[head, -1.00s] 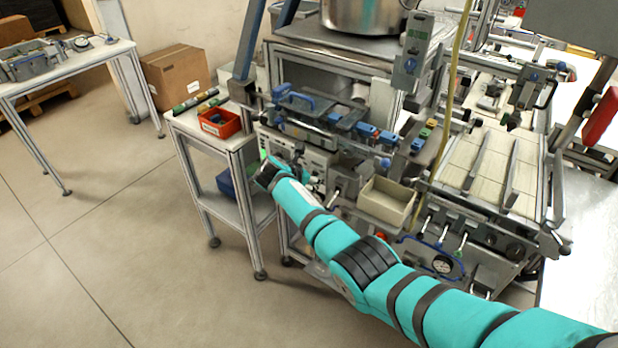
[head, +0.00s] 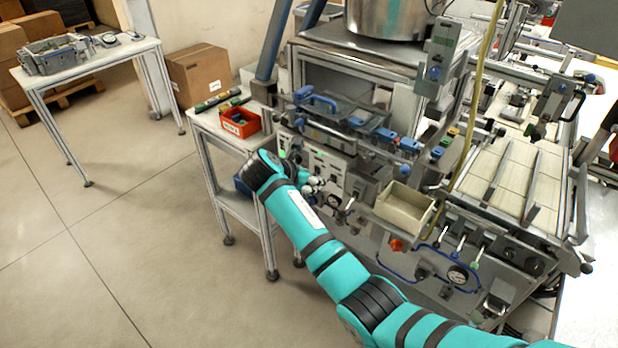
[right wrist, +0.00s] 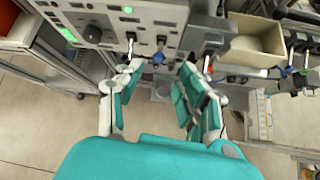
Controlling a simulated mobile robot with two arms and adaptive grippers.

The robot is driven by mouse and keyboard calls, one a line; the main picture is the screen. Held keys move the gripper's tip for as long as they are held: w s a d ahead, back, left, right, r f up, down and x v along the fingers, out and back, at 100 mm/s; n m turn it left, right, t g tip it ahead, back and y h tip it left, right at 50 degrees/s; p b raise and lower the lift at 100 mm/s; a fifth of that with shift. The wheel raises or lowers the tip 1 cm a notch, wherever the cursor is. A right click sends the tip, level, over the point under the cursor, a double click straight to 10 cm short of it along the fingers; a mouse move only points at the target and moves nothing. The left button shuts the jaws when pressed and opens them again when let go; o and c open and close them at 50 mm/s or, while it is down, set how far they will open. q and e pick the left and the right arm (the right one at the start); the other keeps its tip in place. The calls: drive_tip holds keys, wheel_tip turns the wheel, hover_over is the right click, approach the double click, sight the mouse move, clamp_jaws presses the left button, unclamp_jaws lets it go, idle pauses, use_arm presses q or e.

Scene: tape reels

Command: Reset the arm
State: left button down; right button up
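My right arm (head: 318,240), teal with black bands, reaches in from the lower right in the head view. Its wrist is in front of the machine's control panel (head: 328,168), beside the small side table. My right gripper (head: 314,188) is partly hidden behind the wrist there. In the right wrist view my right gripper (right wrist: 160,92) shows its two teal-padded fingers spread apart with nothing between them. My left gripper is not in view.
A red bin (head: 240,123) stands on the side table (head: 205,122) near my wrist. A beige tray (head: 404,209) sticks out from the machine front, right of my gripper; it also shows in the right wrist view (right wrist: 250,45). The floor at left is open.

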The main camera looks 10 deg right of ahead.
drive_tip(key=shift+s+a+r, duration=0.1)
idle(0.4)
drive_tip(key=s+f+m+g+y+b, duration=0.1)
drive_tip(key=s+f, duration=0.2)
drive_tip(key=f, duration=0.7)
drive_tip(key=s+f+m+y, duration=0.1)
drive_tip(key=s+f+m, duration=0.15)
drive_tip(key=f, duration=0.85)
drive_tip(key=s+d+f+m+g+y+b, duration=0.1)
drive_tip(key=s+f+m+y, duration=0.1)
drive_tip(key=s+f, duration=0.7)
drive_tip(key=s+d+f+m+g+y, duration=0.1)
drive_tip(key=s+f+m, duration=0.2)
drive_tip(key=s+f, duration=0.65)
drive_tip(key=s+d+f+m+g, duration=0.1)
drive_tip(key=s+f+m, duration=0.3)
drive_tip(key=s, duration=0.7)
drive_tip(key=s+d+f+m+y+b, duration=0.1)
drive_tip(key=s+d+f+m, duration=0.2)
drive_tip(key=s+f, duration=0.5)
drive_tip(key=s+d+f+m+g+y+b, duration=0.1)
drive_tip(key=s+d+f+m, duration=0.2)
drive_tip(key=s, duration=1.3)
wheel_tip(320, 180, down, 4)
drive_tip(key=m, duration=0.2)
drive_tip(key=shift+m+g, duration=0.3)
drive_tip(key=shift+m, duration=0.05)
drive_tip(key=shift+w+r, duration=0.1)
